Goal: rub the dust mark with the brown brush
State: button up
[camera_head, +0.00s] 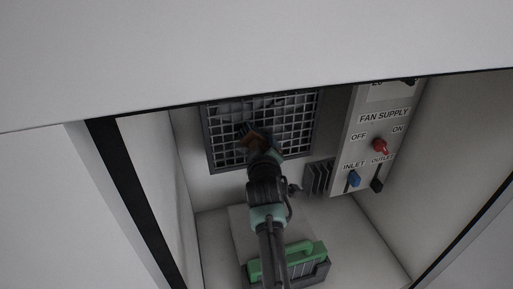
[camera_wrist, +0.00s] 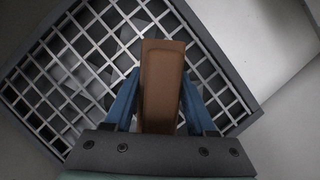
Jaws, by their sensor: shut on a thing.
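The brown brush (camera_wrist: 162,85) is held between the two blue fingers of my gripper (camera_wrist: 158,102) in the wrist view. Its brown block points away from the wrist; no bristles show. In the head view, my gripper (camera_head: 264,150) and the brown brush (camera_head: 254,142) are in front of the lower middle of a square grille (camera_head: 296,125). Whether the brush touches the grille I cannot tell. Grey, angular patches (camera_wrist: 82,72) show behind the grille bars in the wrist view; I cannot tell whether any is the dust mark.
A panel (camera_head: 362,128) marked FAN SUPPLY stands right of the grille, with a red knob (camera_head: 380,146), a blue lever (camera_head: 354,178) and a black lever (camera_head: 377,184). Dark fins (camera_head: 318,178) sit beside it. Pale walls enclose the space.

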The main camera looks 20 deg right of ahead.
jog(key=shift+d, duration=0.4)
jog(key=shift+w+b, duration=0.15)
jog(key=shift+b, duration=0.15)
jog(key=shift+w+a+r, duration=0.1)
jog(key=shift+a+r, duration=0.05)
jog(key=shift+a, duration=0.95)
jog(key=shift+a+r, duration=0.1)
jog(key=shift+a, duration=0.95)
jog(key=shift+s+a+p, duration=0.1)
jog(key=shift+s+p, duration=0.55)
jog(key=shift+p, duration=0.15)
jog(key=s+p, duration=0.1)
jog(key=s, duration=0.1)
jog(key=s+p, duration=0.1)
jog(key=p, duration=0.1)
jog(key=shift+s+d, duration=0.2)
jog(key=shift+s, duration=0.15)
jog(key=shift+s+f, duration=0.2)
jog(key=shift+s, duration=0.25)
